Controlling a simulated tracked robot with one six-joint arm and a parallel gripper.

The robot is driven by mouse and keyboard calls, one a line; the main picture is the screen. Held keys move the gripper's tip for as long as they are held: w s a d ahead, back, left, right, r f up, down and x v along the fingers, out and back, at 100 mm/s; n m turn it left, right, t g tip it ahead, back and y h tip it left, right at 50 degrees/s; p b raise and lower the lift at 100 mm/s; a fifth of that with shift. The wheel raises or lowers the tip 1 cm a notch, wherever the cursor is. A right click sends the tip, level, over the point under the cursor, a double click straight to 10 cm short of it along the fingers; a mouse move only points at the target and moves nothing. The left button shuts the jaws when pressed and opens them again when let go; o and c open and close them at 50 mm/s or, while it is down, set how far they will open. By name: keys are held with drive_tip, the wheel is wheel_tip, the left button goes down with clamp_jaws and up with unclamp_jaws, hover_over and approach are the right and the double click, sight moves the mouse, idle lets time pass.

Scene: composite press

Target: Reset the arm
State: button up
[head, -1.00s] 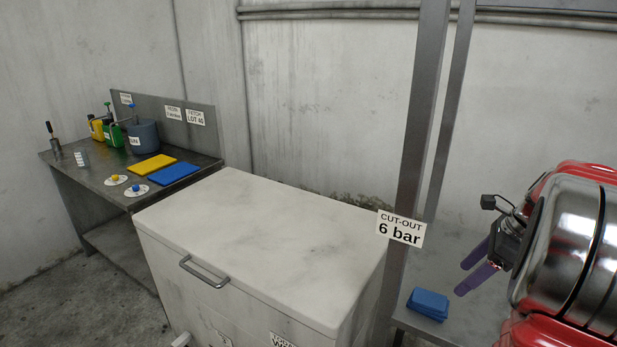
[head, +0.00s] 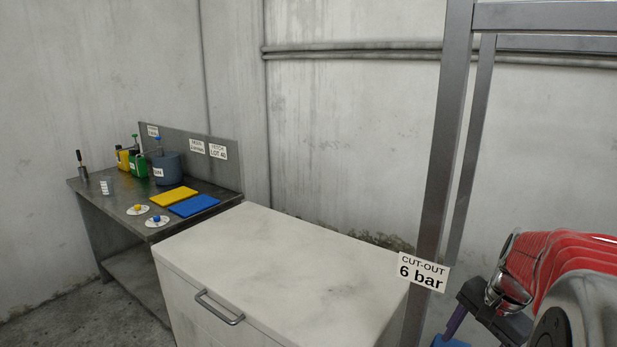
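My red arm (head: 580,265) shows at the lower right of the head view, folded low beside the metal frame. My gripper (head: 480,332) points down at the bottom edge, its dark body below the silver wrist. One purple finger shows on its left and only a sliver of the other on its right, with a clear gap between them. The fingertips are cut off by the frame edge. I see nothing held between the visible parts. A blue item (head: 450,341) barely shows at the bottom edge, beside the left finger.
A white chest (head: 290,262) with a handle fills the middle. A metal post (head: 446,150) with a "CUT-OUT 6 bar" sign (head: 423,272) stands between it and my arm. A steel bench (head: 125,195) at left carries bottles, a grey pot, and yellow and blue slabs.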

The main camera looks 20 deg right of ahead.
drive_tip(key=s+a+r+n+t, duration=0.1)
drive_tip(key=a+n, duration=0.6)
drive_tip(key=a, duration=0.7)
drive_tip(key=s+a+r+n+t, duration=0.2)
drive_tip(key=a+r+n, duration=0.3)
drive_tip(key=a, duration=0.9)
drive_tip(key=shift+s+a+n+t+h, duration=0.35)
drive_tip(key=shift+s+n+h, duration=0.1)
drive_tip(key=shift+n, duration=1.35)
